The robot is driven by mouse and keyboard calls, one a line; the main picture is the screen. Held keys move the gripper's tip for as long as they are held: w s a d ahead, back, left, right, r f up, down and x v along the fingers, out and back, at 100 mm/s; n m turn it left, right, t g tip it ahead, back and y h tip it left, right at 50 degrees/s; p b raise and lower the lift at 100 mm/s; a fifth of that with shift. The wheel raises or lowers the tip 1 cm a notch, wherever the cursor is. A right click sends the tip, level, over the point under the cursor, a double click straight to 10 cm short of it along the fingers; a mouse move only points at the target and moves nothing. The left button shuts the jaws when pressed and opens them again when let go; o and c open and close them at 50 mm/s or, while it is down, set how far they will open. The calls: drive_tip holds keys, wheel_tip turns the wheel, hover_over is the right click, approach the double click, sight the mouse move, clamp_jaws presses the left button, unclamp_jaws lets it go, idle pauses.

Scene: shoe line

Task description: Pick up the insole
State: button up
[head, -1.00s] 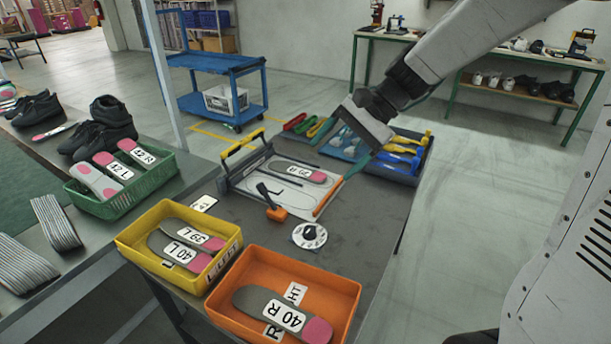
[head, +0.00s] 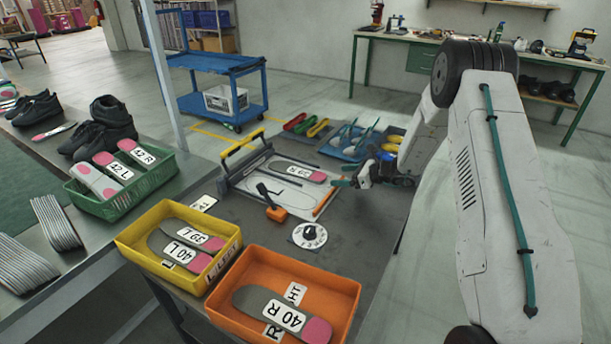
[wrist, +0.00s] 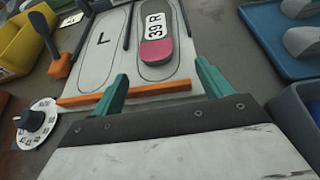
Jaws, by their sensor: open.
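A grey insole with a pink heel and a white label reading 39 R (wrist: 156,30) lies on the right outline of a white board (wrist: 98,77). In the head view the same insole (head: 297,171) lies at the back of the board. The left outline, marked L, is bare. My gripper (wrist: 160,85) is open and empty, its two teal fingers apart at the board's front edge, short of the insole's pink end. In the head view my gripper (head: 345,183) is at the board's right side, partly hidden by my arm.
An orange bar (head: 324,203) edges the board. A dial (head: 309,235) stands in front. A yellow bin (head: 135,242) and an orange bin (head: 347,290) hold more insoles. A blue tray (head: 347,143) lies behind my gripper. The dark tabletop is clear beside the dial.

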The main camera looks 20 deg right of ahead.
sight(321, 177)
drive_tip(key=x, duration=0.7)
drive_tip(key=shift+s+a, duration=0.1)
drive_tip(key=shift+a, duration=0.25)
drive_tip(key=c, duration=1.1)
